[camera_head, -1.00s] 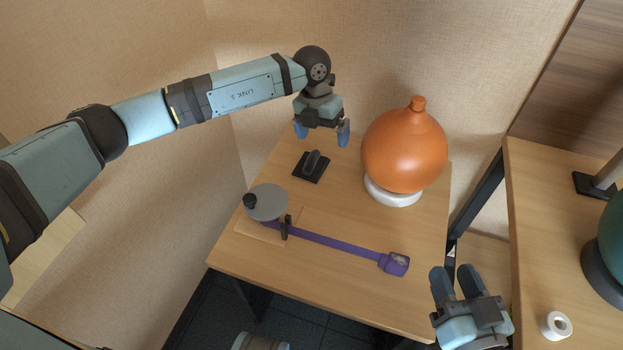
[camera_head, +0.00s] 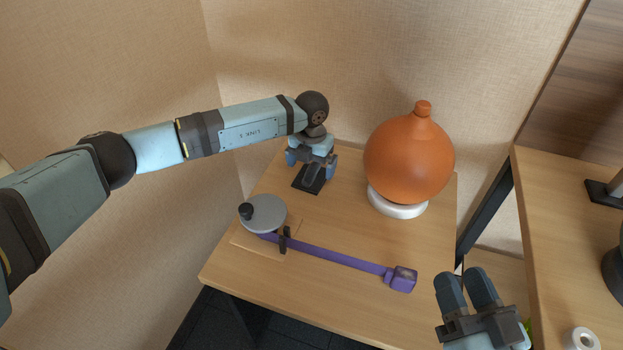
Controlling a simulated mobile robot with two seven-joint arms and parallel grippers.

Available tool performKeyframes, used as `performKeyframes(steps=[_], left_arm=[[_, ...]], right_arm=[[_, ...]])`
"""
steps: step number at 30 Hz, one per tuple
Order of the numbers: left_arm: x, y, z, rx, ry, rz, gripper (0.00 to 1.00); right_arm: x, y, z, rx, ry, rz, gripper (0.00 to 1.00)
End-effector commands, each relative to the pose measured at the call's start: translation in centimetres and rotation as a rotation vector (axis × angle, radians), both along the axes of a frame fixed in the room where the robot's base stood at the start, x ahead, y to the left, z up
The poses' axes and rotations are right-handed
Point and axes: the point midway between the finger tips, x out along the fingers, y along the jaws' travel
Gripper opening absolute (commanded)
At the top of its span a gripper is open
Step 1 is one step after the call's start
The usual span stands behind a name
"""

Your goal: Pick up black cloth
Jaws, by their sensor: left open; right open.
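What I take for the black cloth (camera_head: 301,185) is a flat dark square with a dark raised piece at its middle. It lies on the back left part of the wooden table. My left gripper (camera_head: 311,167) is open and points down right over it, with its blue fingers on either side of the raised piece. The gripper hides part of the cloth, and I cannot tell whether the fingers touch it. My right gripper (camera_head: 465,286) is open and empty, beyond the table's front right corner.
An orange gourd-shaped vessel (camera_head: 408,160) stands on a white ring (camera_head: 398,205) to the right of the cloth. A second table (camera_head: 560,240) with a white roll (camera_head: 582,340) is at the right.

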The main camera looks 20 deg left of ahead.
Motion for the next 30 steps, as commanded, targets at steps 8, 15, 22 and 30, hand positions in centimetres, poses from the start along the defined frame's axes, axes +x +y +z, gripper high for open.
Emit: performKeyframes(steps=[8,15,22,30], left_arm=[[0.0,-0.1,-2.6,-0.001,-0.001,-0.001,1.00],[0.0,-0.1,-2.5,-0.001,-0.001,-0.001,0.86],[0.0,-0.1,-2.5,-0.002,-0.001,-0.001,0.56],[0.1,-0.1,-1.7,-0.002,-0.002,-0.001,0.56]], right_arm=[[0.1,0.1,-1.5,-0.022,0.040,0.011,0.43],[0.2,0.1,-1.4,-0.022,0.040,0.011,0.43],[0.1,0.1,-1.4,-0.022,0.039,0.011,0.43],[0.2,0.1,-1.0,-0.019,0.035,0.009,0.43]])
